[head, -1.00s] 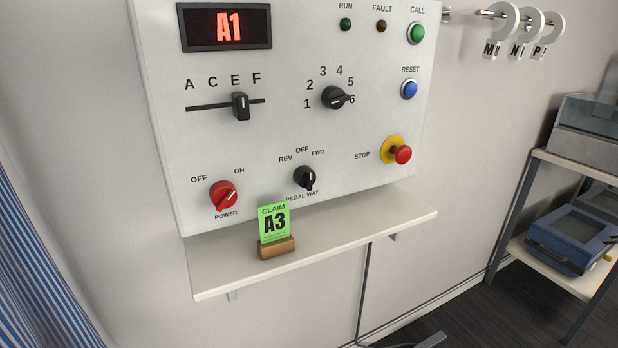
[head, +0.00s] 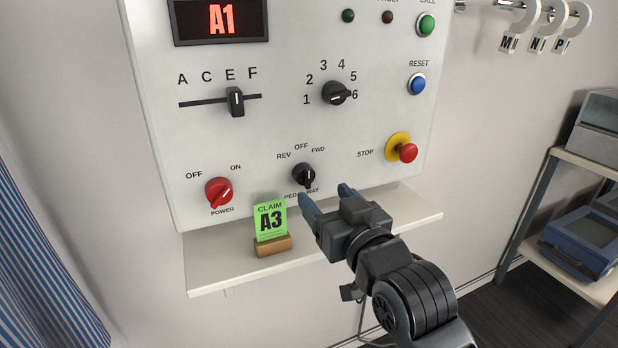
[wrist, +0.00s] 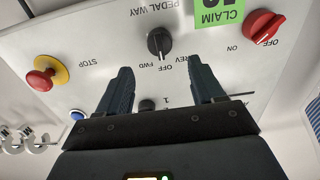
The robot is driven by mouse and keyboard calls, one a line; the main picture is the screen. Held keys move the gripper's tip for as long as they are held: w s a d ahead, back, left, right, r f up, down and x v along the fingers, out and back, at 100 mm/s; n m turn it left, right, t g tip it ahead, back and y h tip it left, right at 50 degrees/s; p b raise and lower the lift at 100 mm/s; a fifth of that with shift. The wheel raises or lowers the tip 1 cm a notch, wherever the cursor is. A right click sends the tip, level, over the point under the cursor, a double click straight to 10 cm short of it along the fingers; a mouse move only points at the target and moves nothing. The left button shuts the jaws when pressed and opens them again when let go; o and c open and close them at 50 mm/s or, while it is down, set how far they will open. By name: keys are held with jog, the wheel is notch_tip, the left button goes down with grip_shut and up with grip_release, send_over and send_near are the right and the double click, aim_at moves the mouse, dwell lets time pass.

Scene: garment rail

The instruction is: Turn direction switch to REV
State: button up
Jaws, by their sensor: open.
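The direction switch (head: 303,175) is a black rotary knob on the white panel, under the labels REV, OFF and FWD. Its white mark points up toward the OFF and FWD side; I cannot tell exactly which. In the wrist view the knob (wrist: 159,42) appears upside down, beyond and between the fingertips. My gripper (head: 325,193) is open and empty, below and slightly right of the knob in the head view, in front of the panel. In the wrist view its two dark fingers (wrist: 160,75) stand apart, and no contact with the knob shows.
A green claim card A3 (head: 270,219) stands in a wooden block on the shelf (head: 215,270), left of my gripper. A red power knob (head: 218,192) is to the left. A red stop button (head: 407,153) is to the right. A selector knob (head: 336,93) is above.

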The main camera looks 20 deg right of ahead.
aim_at(309, 178)
jog(key=w+p, duration=0.1)
jog(key=w, duration=0.6)
jog(key=shift+w, duration=0.35)
jog(key=c, duration=1)
